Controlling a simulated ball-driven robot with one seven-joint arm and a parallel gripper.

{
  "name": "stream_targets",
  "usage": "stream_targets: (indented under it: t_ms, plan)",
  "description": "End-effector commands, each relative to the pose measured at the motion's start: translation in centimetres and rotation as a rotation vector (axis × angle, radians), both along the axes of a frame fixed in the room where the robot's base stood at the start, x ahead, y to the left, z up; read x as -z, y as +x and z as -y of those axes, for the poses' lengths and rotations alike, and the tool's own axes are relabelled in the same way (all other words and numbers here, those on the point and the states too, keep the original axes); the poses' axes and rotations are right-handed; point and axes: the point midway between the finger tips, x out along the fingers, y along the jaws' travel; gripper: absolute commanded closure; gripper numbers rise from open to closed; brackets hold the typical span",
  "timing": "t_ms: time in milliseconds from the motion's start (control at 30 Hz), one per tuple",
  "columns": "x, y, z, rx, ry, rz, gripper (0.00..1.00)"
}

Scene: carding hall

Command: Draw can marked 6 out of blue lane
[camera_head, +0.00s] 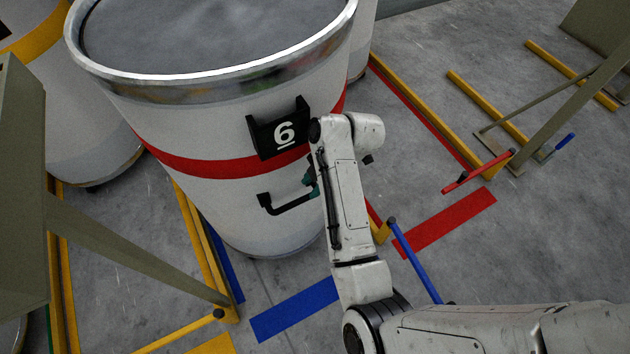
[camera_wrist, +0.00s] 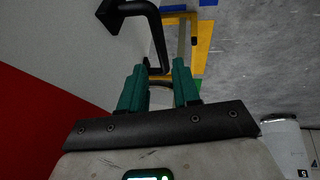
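The can marked 6 (camera_head: 215,205) is a large white drum with a metal rim and a red band. It stands upright behind a blue floor patch (camera_head: 295,308), with a blue strip (camera_head: 226,265) along its left. Its black number plate (camera_head: 278,129) sits above a black bar handle (camera_head: 288,206); the handle also shows in the wrist view (camera_wrist: 156,35). My gripper (camera_head: 311,183) is at the handle's right end. In the wrist view its teal fingers (camera_wrist: 160,68) are apart, with the handle's end between or just beyond the tips; contact is unclear.
Yellow rails (camera_head: 205,250) flank the can. A blue lever (camera_head: 414,262) stands right of the blue patch. A red floor patch (camera_head: 445,222) and red lever (camera_head: 478,172) lie farther right.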

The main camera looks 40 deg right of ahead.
Motion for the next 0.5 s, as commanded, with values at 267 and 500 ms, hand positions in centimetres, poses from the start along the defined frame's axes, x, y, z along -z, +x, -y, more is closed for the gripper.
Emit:
stream_targets:
  t_ms: [267, 500]
  plan:
    - [4.0, 1.0, -1.5, -0.001, 0.002, -0.005, 0.69]
    - [7.4, 2.0, -2.8, 0.000, 0.002, -0.003, 0.69]
